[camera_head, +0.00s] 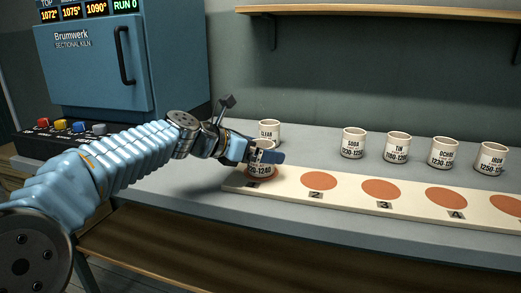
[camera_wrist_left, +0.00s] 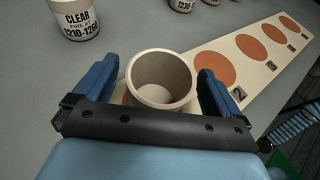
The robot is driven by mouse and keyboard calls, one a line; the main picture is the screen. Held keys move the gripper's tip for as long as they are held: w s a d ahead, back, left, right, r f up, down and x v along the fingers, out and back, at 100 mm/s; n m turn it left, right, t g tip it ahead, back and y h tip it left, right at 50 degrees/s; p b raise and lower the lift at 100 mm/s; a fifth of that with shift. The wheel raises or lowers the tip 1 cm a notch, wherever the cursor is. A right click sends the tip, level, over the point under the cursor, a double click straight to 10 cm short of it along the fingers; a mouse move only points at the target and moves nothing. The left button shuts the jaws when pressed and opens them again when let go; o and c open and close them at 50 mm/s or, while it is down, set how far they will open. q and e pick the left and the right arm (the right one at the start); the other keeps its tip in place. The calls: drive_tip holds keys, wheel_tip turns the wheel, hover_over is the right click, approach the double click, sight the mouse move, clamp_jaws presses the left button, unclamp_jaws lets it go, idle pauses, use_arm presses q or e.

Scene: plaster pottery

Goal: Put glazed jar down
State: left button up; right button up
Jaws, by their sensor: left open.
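The glazed jar (camera_head: 261,171) stands upright at the left end of the cream board (camera_head: 234,183), over its first spot. Part of its label shows; my gripper hides the upper part. In the left wrist view the jar (camera_wrist_left: 160,92) shows its round rim and empty inside, with a bit of orange spot beside its base. My left gripper (camera_head: 265,154) is open around the jar, with one blue finger on each side. Small gaps seem to show between the fingers and the jar wall. My right gripper is in neither view.
The CLEAR jar (camera_head: 269,131) stands just behind. The SODA (camera_head: 353,143), TIN (camera_head: 397,147), OCHRE (camera_head: 443,153) and IRON (camera_head: 491,158) jars stand behind the board. Spots 2 (camera_head: 319,181), 3 (camera_head: 381,189) and 4 (camera_head: 446,198) are bare. A blue kiln (camera_head: 95,65) stands back left.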

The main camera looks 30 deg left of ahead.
use_arm(q)
drive_tip(key=shift+r, duration=0.25)
drive_tip(key=v, duration=1.2)
drive_tip(key=shift+p, duration=0.3)
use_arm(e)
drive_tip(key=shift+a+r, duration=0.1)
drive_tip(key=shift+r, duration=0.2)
use_arm(q)
drive_tip(key=shift+f, duration=0.15)
